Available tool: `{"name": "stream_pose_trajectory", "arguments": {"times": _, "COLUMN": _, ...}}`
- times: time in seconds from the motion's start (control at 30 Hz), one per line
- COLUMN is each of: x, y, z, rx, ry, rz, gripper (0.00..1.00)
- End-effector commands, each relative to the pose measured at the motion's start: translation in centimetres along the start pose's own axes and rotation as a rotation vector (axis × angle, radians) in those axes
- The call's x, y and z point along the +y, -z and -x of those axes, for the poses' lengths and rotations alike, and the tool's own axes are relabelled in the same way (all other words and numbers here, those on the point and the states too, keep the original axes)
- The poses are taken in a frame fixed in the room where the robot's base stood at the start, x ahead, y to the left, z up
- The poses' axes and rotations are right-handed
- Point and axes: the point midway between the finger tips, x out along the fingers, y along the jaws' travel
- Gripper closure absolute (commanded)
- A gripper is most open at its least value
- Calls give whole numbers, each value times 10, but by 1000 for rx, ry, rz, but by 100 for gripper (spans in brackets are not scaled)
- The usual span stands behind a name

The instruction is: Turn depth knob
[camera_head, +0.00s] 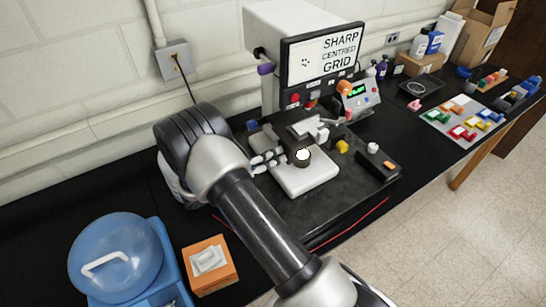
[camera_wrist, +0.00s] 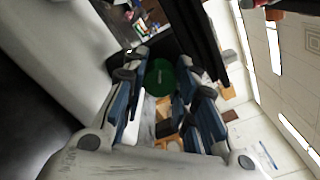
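A round dark-green knob (camera_wrist: 160,77) with a pale mark on its face shows in the wrist view, in line with the gap between my fingertips; I take it for the depth knob. My gripper (camera_wrist: 163,65) has its two blue-grey fingers spread apart, one on each side of the knob. I cannot tell whether the pads touch it. In the head view my gripper (camera_head: 270,161) is at the left side of the machine, low beside its grey-white stage (camera_head: 306,178). The green knob is not clearly visible there.
The machine's screen (camera_head: 324,54) reads "SHARP CENTRED GRID". A small control box (camera_head: 359,99) stands right of it. A yellow knob (camera_head: 342,147) and a white-topped dark cylinder (camera_head: 302,157) are close by. An orange tissue box (camera_head: 210,265) and blue container (camera_head: 115,255) stand at front left.

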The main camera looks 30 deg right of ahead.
Motion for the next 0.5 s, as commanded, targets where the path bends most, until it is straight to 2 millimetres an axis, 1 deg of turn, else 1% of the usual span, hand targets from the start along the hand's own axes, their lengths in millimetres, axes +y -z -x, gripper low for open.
{"name": "stream_pose_trajectory", "arguments": {"times": 0.03, "x": -1, "y": -5, "z": 1, "rx": -8, "ry": 0, "rz": -8, "gripper": 63}}
{"name": "stream_pose_trajectory", "arguments": {"times": 0.17, "x": -1, "y": -6, "z": 6, "rx": -9, "ry": -1, "rz": -9, "gripper": 54}}
{"name": "stream_pose_trajectory", "arguments": {"times": 0.5, "x": 0, "y": -2, "z": 61, "rx": -1, "ry": -5, "rz": -7, "gripper": 52}}
